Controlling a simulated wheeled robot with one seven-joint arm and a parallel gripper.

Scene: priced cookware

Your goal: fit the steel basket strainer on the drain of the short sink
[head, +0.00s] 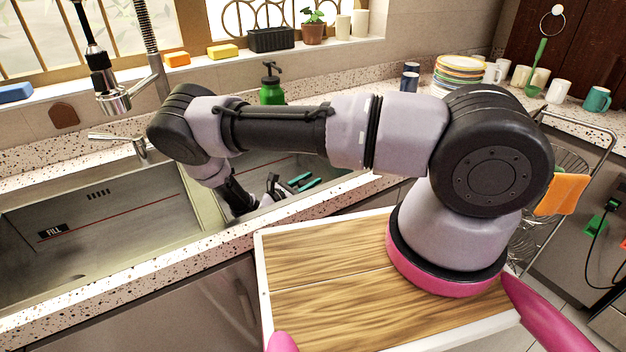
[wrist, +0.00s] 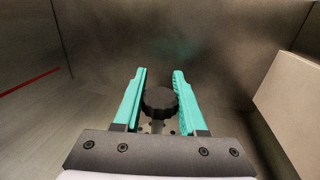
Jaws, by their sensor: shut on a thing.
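My gripper (head: 306,181) reaches down into the right sink basin (head: 335,173) in the head view, and its teal fingers show there. In the wrist view, my gripper (wrist: 160,80) has its two teal fingers on either side of a round black knob (wrist: 160,102), shut on it. A short stem and a little perforated steel show below the knob, so I take it as the top of the basket strainer (wrist: 158,127). Most of the strainer is hidden by the gripper's dark mount. The drain is not clearly visible, and I cannot tell whether the strainer touches it.
The left basin (head: 110,215) has a FILL label and a red line. A faucet (head: 117,103) stands behind the sink. A green soap bottle (head: 271,88) stands at the back counter. Basin walls surround my gripper, with a pale block-like surface (wrist: 292,90) close at right.

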